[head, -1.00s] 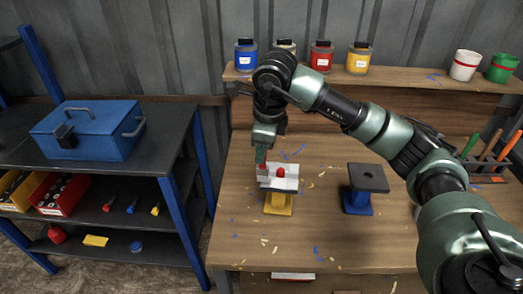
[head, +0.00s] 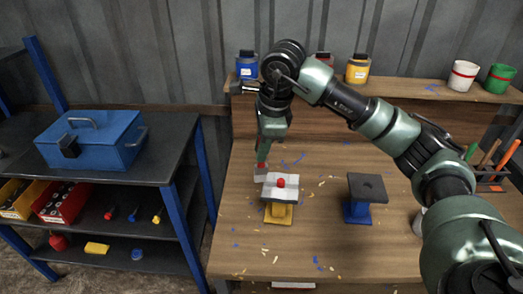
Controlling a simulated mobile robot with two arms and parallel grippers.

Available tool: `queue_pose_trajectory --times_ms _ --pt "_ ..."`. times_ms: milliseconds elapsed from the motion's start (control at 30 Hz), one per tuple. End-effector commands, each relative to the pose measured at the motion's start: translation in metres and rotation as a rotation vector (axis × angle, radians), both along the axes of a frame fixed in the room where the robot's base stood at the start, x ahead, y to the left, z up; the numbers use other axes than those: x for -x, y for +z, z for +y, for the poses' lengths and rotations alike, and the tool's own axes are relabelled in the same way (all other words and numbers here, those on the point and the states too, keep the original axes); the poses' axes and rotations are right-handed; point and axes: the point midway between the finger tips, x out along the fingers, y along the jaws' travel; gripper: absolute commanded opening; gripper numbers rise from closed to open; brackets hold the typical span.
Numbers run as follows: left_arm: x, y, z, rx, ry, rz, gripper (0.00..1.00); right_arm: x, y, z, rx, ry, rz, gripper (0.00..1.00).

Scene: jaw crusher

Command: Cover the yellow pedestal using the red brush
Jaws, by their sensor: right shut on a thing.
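The yellow pedestal (head: 279,215) stands on the workbench, left of its middle. A white block or plate (head: 270,191) with a round red knob (head: 281,182) covers its top. My right gripper (head: 265,153) points down behind and left of the pedestal. It is shut on the red brush (head: 261,168), of which a small red part and a pale tip show below the fingers. The pale tip is close to the white plate's back left corner; I cannot tell whether they touch. My left gripper is not in view.
A blue pedestal with a dark top (head: 367,188) stands to the right. Paint jars (head: 357,70) and cups (head: 462,76) line the back shelf. A tool rack (head: 490,175) is at the right. A blue toolbox (head: 92,140) sits on the left shelf unit. Coloured chips litter the bench (head: 330,240).

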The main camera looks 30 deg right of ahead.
Motion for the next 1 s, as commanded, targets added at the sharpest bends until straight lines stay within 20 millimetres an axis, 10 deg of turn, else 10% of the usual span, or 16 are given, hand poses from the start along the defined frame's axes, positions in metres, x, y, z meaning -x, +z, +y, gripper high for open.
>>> queue_pose_trajectory --times_ms 700,1000 --pt "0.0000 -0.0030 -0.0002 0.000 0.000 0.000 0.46 -0.0004 0.0011 0.0002 -0.003 1.075 0.002 0.00" --pt "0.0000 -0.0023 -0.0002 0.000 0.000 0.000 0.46 0.0002 0.0002 -0.0001 -0.001 1.274 0.001 0.00"
